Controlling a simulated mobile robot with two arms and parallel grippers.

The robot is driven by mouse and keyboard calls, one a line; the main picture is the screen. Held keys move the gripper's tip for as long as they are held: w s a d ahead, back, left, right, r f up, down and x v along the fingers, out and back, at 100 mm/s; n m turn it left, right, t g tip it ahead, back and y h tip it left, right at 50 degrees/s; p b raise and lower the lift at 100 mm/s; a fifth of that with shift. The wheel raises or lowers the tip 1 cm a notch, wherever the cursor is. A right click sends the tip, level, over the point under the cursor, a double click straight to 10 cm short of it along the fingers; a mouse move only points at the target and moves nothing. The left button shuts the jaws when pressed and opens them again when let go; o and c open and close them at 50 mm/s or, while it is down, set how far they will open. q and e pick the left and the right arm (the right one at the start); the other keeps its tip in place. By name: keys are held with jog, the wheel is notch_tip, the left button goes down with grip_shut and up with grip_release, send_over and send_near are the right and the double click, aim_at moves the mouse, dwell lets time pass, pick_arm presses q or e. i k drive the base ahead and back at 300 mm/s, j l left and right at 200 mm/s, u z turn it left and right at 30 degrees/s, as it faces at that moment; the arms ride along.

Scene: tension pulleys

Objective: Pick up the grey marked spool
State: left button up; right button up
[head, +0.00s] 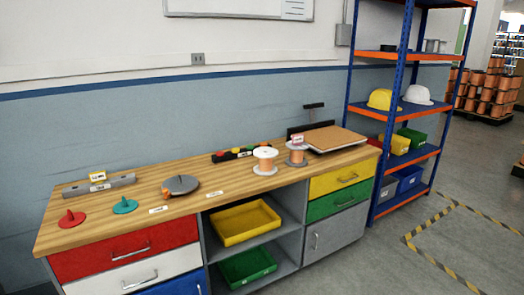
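Two spools wound with copper-coloured wire stand upright on the wooden workbench top (140,192), right of its middle. The right one, a grey-flanged spool (297,156), has a small pink-and-white label (297,138) at its top and looks like the grey marked spool. The left one, a white-flanged spool (265,163), stands just beside it, slightly nearer the front edge. Neither of my grippers shows in the head view.
A clipboard-like brown board (328,139) lies right of the spools. Left are a grey disc (180,184), a teal disc (124,206) and a red disc (72,219).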

aim_at(296, 159)
jog(key=i+l+z, duration=0.1)
jog(key=i+z, duration=0.25)
jog(key=i, duration=0.8)
